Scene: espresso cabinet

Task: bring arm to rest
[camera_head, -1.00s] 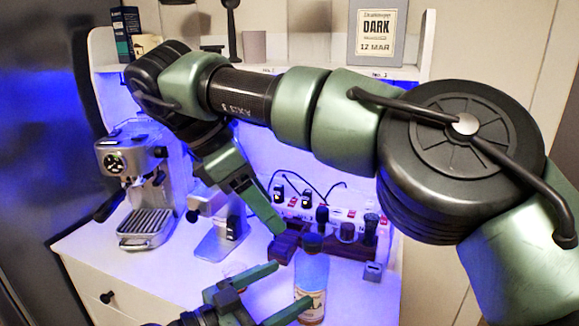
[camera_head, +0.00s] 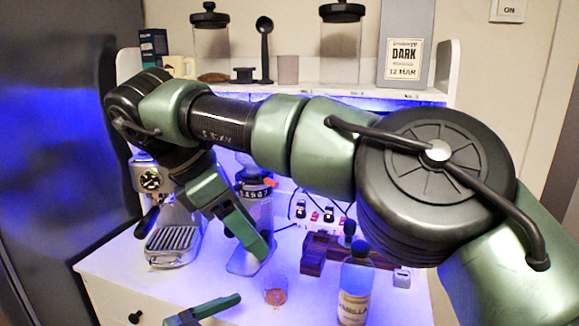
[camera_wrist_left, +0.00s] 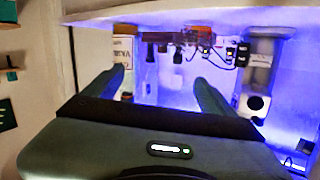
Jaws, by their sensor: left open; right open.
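My right arm crosses the head view from the right and bends down at the left. Its gripper (camera_head: 252,240) hangs over the counter in front of the grinder, its fingers seen nearly edge-on, with nothing seen held. My left gripper (camera_wrist_left: 160,76) is open in the left wrist view, with empty space between its two fingers. In the head view only part of it shows at the bottom edge, left of the labelled glass bottle (camera_head: 354,305) and apart from it. The bottle stands upright on the counter (camera_head: 225,290).
The espresso machine (camera_head: 173,240) stands at the left and the grinder (camera_head: 258,215) is partly behind my right gripper. A small glass (camera_head: 275,292) stands left of the bottle. A dark wooden stand (camera_head: 315,255) is behind. A shelf with jars (camera_head: 340,50) runs above.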

